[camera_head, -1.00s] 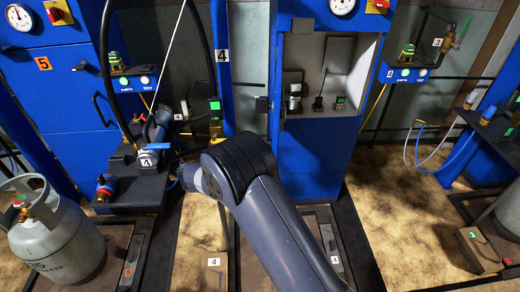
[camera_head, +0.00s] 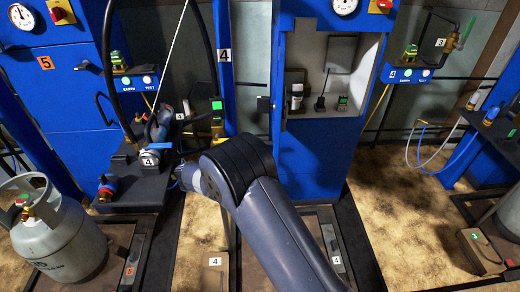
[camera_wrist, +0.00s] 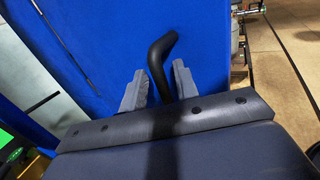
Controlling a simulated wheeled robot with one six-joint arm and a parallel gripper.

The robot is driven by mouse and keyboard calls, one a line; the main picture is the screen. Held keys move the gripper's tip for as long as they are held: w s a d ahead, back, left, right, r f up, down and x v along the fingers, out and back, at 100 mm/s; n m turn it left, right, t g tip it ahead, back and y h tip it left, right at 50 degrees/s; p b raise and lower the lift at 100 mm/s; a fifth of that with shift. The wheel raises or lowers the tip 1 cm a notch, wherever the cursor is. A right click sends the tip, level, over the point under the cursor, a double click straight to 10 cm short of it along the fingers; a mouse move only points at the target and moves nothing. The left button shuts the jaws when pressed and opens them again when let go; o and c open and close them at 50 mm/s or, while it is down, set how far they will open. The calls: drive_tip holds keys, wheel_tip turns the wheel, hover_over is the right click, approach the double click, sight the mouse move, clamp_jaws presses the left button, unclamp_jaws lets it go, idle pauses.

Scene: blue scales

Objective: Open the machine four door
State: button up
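Machine four is the blue cabinet in the middle of the head view, with its lower blue front (camera_head: 318,160) below an open grey compartment (camera_head: 340,52). A number 4 label (camera_head: 224,55) is on the blue post to its left. In the wrist view a bent black handle (camera_wrist: 160,62) stands out from a blue panel (camera_wrist: 110,50). My gripper (camera_wrist: 158,88) is open, with the handle's lower end between its two fingers. I cannot tell whether they touch it. In the head view my arm hides the gripper and handle.
A grey gas cylinder (camera_head: 58,236) stands at the left by machine five (camera_head: 58,95). A black bench with a pump (camera_head: 152,135) is left of my arm. Hoses hang at the right bench (camera_head: 487,140). Bare tan floor (camera_head: 385,215) lies right of the cabinet.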

drive_tip(key=v, duration=0.9)
drive_tip(key=shift+s+a, duration=0.2)
drive_tip(key=shift+a, duration=0.1)
drive_tip(key=shift+d, duration=0.1)
drive_tip(key=x, duration=1)
drive_tip(key=shift+w+d, duration=0.2)
drive_tip(key=shift+d, duration=0.2)
drive_tip(key=shift+s+r, duration=0.1)
